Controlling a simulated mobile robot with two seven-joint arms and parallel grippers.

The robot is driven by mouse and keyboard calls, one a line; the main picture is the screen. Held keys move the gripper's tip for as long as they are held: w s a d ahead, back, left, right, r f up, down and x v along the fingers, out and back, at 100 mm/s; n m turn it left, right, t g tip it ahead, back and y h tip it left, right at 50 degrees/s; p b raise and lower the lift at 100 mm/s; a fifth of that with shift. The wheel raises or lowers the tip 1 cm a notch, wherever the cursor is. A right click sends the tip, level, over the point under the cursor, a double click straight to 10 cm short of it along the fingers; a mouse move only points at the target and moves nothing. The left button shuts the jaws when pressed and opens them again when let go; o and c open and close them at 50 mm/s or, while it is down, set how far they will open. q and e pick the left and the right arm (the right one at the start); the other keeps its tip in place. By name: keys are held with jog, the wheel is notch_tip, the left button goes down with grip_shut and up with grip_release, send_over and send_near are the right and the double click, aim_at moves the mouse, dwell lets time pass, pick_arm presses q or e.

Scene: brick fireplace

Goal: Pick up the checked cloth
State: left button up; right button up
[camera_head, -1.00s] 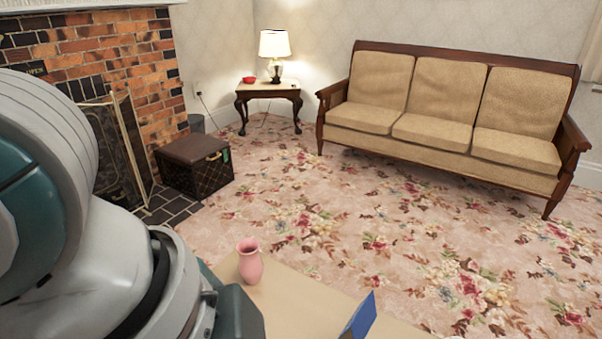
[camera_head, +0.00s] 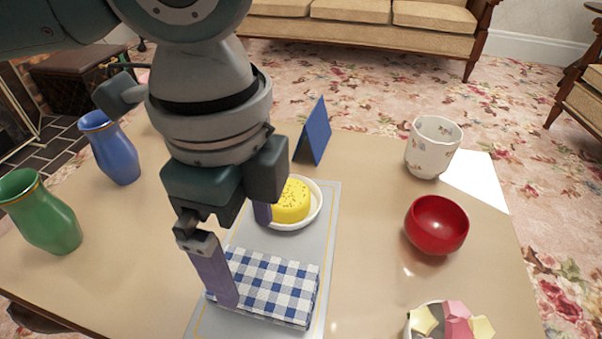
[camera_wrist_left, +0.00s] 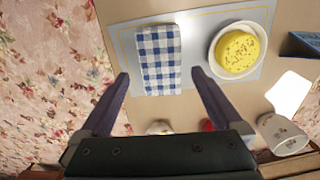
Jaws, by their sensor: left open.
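The blue-and-white checked cloth (camera_head: 275,287) lies folded on a grey mat (camera_head: 318,232) on the table. It also shows in the left wrist view (camera_wrist_left: 158,58), between the two fingers as seen from above. My left gripper (camera_head: 246,262) is open with nothing in it. Its fingers point down at the cloth, one in front of the cloth's left part and one near its far edge. I cannot tell whether they touch it. In the left wrist view the gripper (camera_wrist_left: 160,73) has its fingers on either side of the cloth. My right gripper is not in view.
A white plate (camera_head: 314,212) with a yellow cake (camera_head: 291,201) is just beyond the cloth. A blue card (camera_head: 315,133), white cup (camera_head: 433,147), red bowl (camera_head: 436,224) and sweets bowl (camera_head: 452,322) stand around. Blue (camera_head: 110,148) and green (camera_head: 40,212) vases are left.

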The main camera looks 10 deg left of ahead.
aim_at(261, 279)
pick_arm(q)
notch_tip(261, 279, down, 3)
jog(key=shift+r+b, duration=0.2)
jog(key=shift+b, duration=0.3)
jog(key=f+b, duration=0.2)
jog(key=f, duration=0.1)
jog(key=d+f+b, duration=0.1)
jog(key=f+b, duration=0.1)
jog(key=shift+a+r, duration=0.1)
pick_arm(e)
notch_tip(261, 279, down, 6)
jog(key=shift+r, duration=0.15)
pick_arm(q)
jog(key=shift+c, duration=0.2)
jog(key=c, duration=1.1)
